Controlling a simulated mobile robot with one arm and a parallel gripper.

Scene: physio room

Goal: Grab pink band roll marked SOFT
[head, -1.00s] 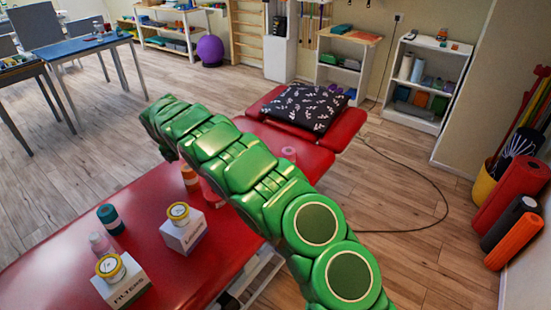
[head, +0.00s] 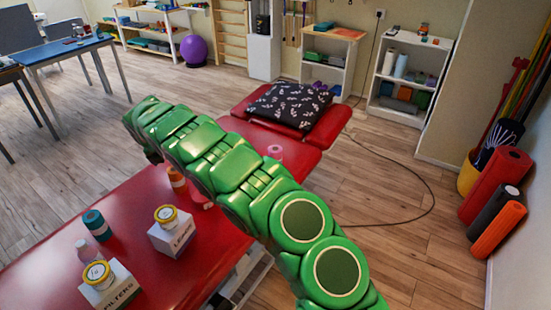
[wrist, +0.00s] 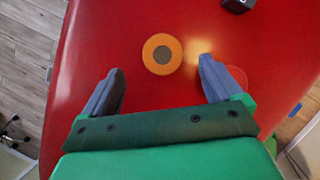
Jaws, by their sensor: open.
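A pink roll (head: 275,152) stands on the red treatment table (head: 150,270), beyond my arm in the head view. Another pinkish item (head: 200,196) is mostly hidden behind my arm, beside an orange roll (head: 177,178). No SOFT marking is readable. In the wrist view my gripper (wrist: 161,68) is open and empty above the table. The orange roll (wrist: 162,54) appears between and just beyond its fingertips. A reddish round thing (wrist: 239,76) is partly hidden behind the right finger. The head view hides my gripper's fingers behind the arm.
A teal roll (head: 97,225), a pink bottle (head: 86,250) and two white boxes (head: 173,237) (head: 112,288) topped with yellow-lidded jars stand near the table's front. A dark patterned pillow (head: 290,105) lies at the far end. A cable (head: 425,190) runs over the floor at right.

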